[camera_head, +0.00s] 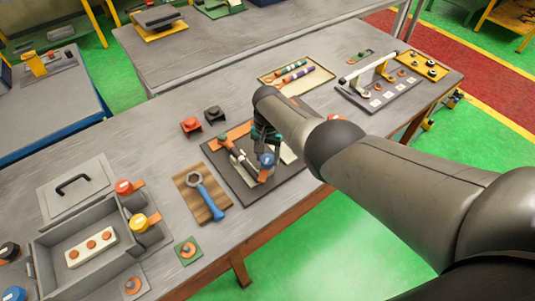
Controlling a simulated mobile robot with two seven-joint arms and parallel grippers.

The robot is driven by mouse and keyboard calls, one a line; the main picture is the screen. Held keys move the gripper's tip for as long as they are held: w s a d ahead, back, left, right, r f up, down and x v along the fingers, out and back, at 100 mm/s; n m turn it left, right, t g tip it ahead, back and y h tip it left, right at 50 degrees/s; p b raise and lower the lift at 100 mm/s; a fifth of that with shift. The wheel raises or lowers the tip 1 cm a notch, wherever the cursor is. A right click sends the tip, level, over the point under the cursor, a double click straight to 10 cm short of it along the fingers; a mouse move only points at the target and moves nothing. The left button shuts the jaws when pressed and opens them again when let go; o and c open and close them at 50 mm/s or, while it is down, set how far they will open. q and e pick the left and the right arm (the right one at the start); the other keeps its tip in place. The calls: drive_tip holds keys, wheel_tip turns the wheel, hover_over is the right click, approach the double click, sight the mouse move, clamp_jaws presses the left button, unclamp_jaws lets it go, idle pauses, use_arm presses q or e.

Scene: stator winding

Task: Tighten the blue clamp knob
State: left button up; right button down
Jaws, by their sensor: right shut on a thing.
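The blue clamp knob (267,160) is on a fixture with a dark base plate (222,160) near the middle of the grey workbench. My right arm reaches in from the right over the fixture. My right gripper (266,146) points down and is shut on the blue clamp knob. The arm and gripper hide part of the fixture, and the fingertips are small and partly covered. A green-and-orange part and pale rods (243,160) lie on the plate beside the knob. My left gripper is not in view.
A grey open box (75,252) is at the lower left. A tray with coloured rods (299,79) and another fixture (388,88) are farther back.

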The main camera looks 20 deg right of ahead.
drive_tip(key=m, duration=0.5)
drive_tip(key=shift+w+r+m, duration=0.3)
drive_tip(key=shift+m, duration=0.1)
idle(0.3)
drive_tip(key=c, duration=0.7)
unclamp_jaws()
drive_tip(key=o, duration=0.4)
drive_tip(key=shift+s+f, duration=0.15)
drive_tip(key=shift+s, duration=0.05)
